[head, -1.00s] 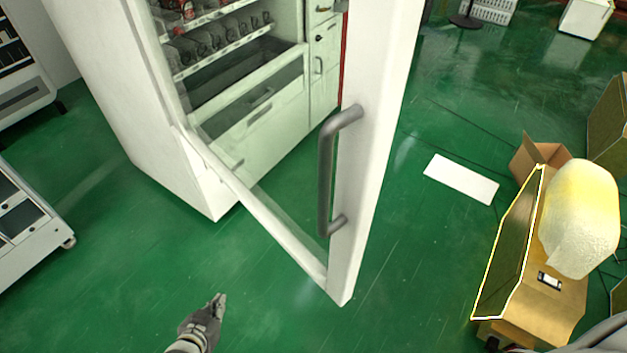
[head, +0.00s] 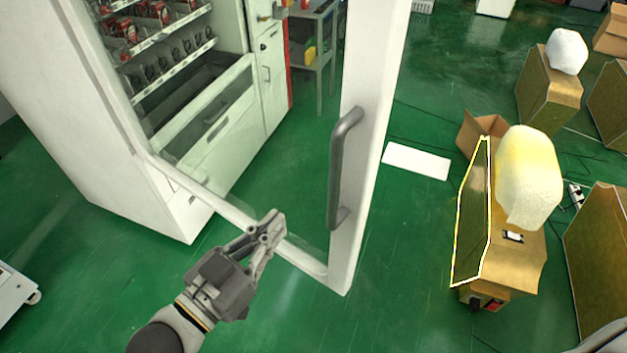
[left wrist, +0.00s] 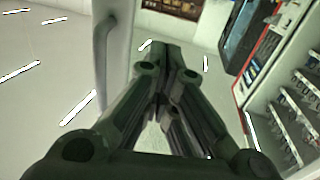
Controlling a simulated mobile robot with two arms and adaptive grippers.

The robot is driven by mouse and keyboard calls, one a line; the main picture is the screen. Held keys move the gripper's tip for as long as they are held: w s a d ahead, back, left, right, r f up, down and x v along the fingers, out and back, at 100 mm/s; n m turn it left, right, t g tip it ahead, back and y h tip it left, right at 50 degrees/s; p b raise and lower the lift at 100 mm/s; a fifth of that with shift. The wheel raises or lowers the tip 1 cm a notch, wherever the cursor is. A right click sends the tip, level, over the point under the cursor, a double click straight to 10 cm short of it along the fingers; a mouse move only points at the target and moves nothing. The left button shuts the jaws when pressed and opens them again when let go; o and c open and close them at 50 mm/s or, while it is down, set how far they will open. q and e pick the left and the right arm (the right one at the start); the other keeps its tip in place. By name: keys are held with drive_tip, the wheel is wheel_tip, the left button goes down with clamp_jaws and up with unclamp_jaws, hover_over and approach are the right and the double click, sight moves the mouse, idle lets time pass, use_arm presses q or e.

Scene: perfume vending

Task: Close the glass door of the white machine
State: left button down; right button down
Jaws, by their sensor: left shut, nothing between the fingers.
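The white machine (head: 90,110) stands at the left of the head view, its shelves exposed. Its glass door (head: 372,120) is swung wide open toward me, with a grey bar handle (head: 338,170) on the white upright. My left gripper (head: 277,222) is shut and empty. In the head view its tips overlap the door's lower rail, left of and below the handle; I cannot tell if they touch. In the left wrist view, my closed fingers (left wrist: 160,50) point forward, with the handle (left wrist: 103,60) to their left and the shelves to their right. My right gripper is not in view.
Cardboard boxes (head: 520,270) with a pale wrapped lump (head: 528,175) stand at the right. A white sheet (head: 416,161) lies on the green floor beyond the door. A metal side table (head: 318,45) stands behind the machine. The floor below the door is clear.

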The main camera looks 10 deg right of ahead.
sight(322, 176)
use_arm(q)
drive_tip(key=p+x, duration=0.3)
drive_tip(key=x, duration=0.7)
drive_tip(key=shift+r, duration=0.15)
drive_tip(key=shift+p+x, duration=0.3)
drive_tip(key=shift+x, duration=0.45)
